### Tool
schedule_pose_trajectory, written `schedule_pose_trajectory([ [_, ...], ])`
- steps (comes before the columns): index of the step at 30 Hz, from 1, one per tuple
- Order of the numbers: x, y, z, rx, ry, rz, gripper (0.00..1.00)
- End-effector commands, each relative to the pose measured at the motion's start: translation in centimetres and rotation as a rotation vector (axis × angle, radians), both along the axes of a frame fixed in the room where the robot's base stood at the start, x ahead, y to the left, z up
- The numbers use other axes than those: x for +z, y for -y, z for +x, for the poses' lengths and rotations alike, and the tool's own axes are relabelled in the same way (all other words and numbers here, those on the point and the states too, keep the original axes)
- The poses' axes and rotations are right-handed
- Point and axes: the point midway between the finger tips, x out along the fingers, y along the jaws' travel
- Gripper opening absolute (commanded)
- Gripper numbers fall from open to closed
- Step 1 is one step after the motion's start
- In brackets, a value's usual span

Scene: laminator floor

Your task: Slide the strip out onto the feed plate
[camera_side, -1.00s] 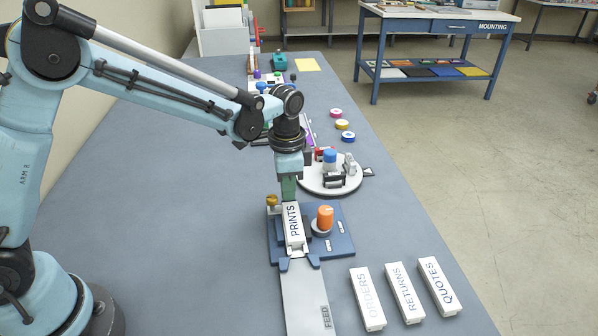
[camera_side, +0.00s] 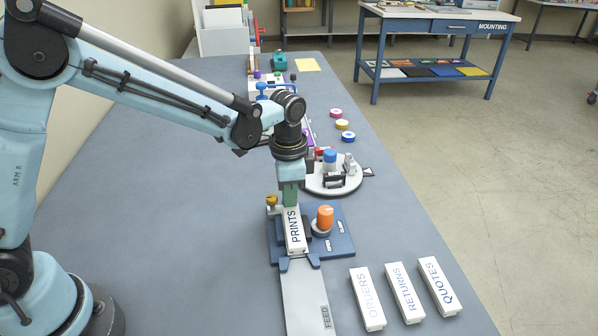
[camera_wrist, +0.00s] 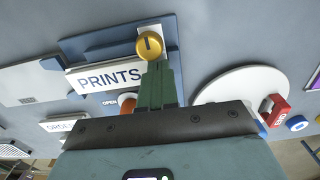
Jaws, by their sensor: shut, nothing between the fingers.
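The white strip labelled PRINTS (camera_side: 296,234) lies in the blue fixture (camera_side: 335,243), lined up with the grey feed plate (camera_side: 304,298) marked FEED. In the wrist view the strip (camera_wrist: 105,77) shows with its label facing me. My gripper (camera_side: 291,205) is shut and empty, its green fingers pointing down at the strip's far end. In the wrist view the fingertips (camera_wrist: 157,65) are right by that end; I cannot tell for certain whether they touch. The strip's near end is close to the fixture's blue guides, before the bare feed plate.
An orange knob (camera_side: 325,216) stands right of the strip; a brass knob (camera_side: 271,201) stands at the fixture's far left. Strips labelled ORDERS (camera_side: 367,299), RETURNS (camera_side: 404,293) and QUOTES (camera_side: 440,287) lie at right. A round white turntable (camera_side: 316,188) is behind. The bench left of the fixture is clear.

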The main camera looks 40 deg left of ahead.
Motion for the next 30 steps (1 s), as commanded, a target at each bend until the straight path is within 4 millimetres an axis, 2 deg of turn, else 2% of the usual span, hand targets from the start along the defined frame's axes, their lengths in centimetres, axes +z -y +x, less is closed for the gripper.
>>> schedule_pose_trajectory([
  [18, 0.0, 1.8, -1.7, -0.003, -0.003, -0.003, 0.0],
  [30, 0.0, 1.8, -1.8, -0.001, -0.001, -0.001, 0.0],
])
